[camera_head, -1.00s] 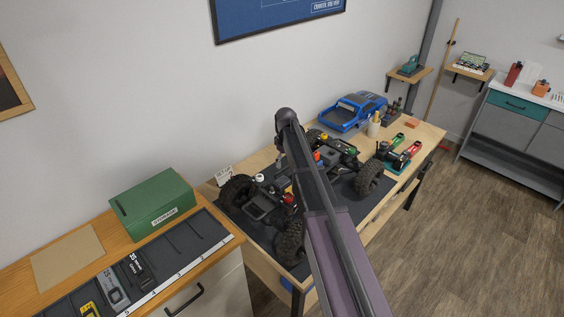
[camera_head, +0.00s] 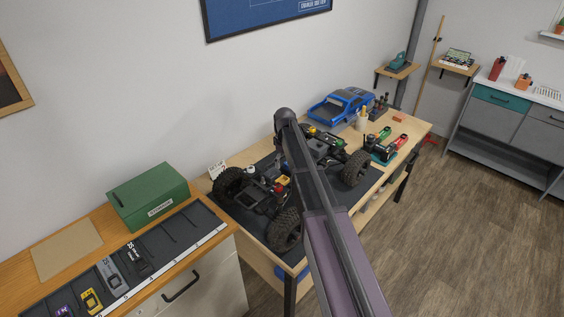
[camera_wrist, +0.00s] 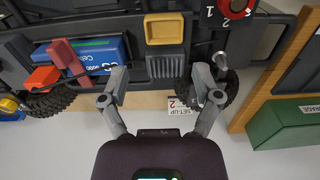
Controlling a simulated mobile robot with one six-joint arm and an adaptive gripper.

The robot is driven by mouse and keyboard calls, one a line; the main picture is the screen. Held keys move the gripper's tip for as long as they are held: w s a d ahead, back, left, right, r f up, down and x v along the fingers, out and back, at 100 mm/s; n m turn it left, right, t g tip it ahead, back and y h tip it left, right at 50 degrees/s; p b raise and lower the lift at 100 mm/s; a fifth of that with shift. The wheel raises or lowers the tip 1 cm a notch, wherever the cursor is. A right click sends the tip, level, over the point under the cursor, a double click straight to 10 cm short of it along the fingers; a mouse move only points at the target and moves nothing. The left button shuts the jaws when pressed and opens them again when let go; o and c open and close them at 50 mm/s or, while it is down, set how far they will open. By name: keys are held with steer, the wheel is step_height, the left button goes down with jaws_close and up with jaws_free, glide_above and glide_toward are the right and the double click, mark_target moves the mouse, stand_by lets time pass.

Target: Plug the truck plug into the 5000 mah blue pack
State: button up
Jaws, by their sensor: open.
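My gripper (camera_wrist: 160,86) is open and empty, its two fingers apart over the truck's edge in the wrist view; in the head view my arm hides it. The truck chassis (camera_head: 262,199) stands without its body on the dark mat. A blue pack (camera_wrist: 97,58), lettered "Cells" and partly "50", lies in the truck left of the gripper, crossed by a red strap (camera_wrist: 66,58). An orange-red connector-like piece (camera_wrist: 42,77) is at its left end. A yellow square piece (camera_wrist: 164,29) sits beyond the fingertips. I cannot tell which piece is the truck plug.
A green storage box (camera_head: 147,196) and a slotted tray (camera_head: 178,233) with several packs are on the left bench. A set-up card (camera_head: 217,170) stands behind the truck. A blue truck body (camera_head: 340,107) and tools (camera_head: 386,148) are farther along the workbench. Floor at right is clear.

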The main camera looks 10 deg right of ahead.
steer(key=shift+a+r+p, duration=0.2)
steer(key=shift+r+p, duration=0.35)
steer(key=shift+r, duration=0.1)
steer(key=shift+a+r+p, duration=0.15)
steer(key=shift+r+p, duration=0.4)
steer(key=shift+r, duration=0.1)
steer(key=s+f+m+b, duration=0.3)
steer(key=s+m, duration=0.4)
steer(key=s, duration=2.2)
steer(key=shift+s+a+f, duration=0.15)
